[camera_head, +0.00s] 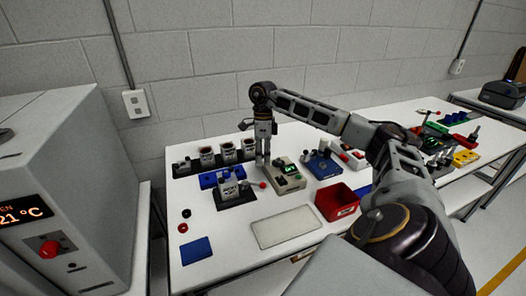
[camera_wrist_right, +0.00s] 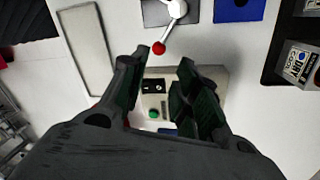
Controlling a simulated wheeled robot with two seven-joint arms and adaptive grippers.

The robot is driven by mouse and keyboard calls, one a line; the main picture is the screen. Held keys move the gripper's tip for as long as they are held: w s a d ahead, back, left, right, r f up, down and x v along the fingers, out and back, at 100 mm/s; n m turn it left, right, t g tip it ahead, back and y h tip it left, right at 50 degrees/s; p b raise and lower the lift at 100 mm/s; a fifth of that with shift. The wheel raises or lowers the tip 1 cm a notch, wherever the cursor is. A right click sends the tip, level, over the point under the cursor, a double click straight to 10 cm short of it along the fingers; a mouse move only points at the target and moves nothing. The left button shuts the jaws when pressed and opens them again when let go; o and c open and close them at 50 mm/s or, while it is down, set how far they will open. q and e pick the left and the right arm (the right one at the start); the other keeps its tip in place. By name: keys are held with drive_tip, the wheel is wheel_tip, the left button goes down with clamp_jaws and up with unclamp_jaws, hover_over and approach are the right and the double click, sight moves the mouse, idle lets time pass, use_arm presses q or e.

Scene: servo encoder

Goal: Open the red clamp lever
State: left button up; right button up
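The red clamp lever shows in the head view as a red ball knob (camera_head: 262,185) on a short arm, at the right of a dark fixture plate (camera_head: 236,201) holding a small light part. In the right wrist view its red knob (camera_wrist_right: 158,48) ends a pale lever (camera_wrist_right: 176,10) at the top. My right gripper (camera_head: 263,163) points down just behind the knob. In the wrist view its two fingers (camera_wrist_right: 160,68) are apart, with nothing between them. The knob lies just past the fingertips; I cannot tell the height gap. My left gripper is out of view.
A grey-beige box with a green button (camera_head: 289,183) stands right of the lever and also shows beneath the fingers (camera_wrist_right: 153,114). A red bin (camera_head: 337,203), blue tray (camera_head: 222,178), blue mat (camera_head: 196,250) and pale tray (camera_head: 286,228) surround it. The front table is partly clear.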

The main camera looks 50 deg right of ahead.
drive_tip(key=shift+w+d+r, duration=0.1)
drive_tip(key=shift+r, duration=0.6)
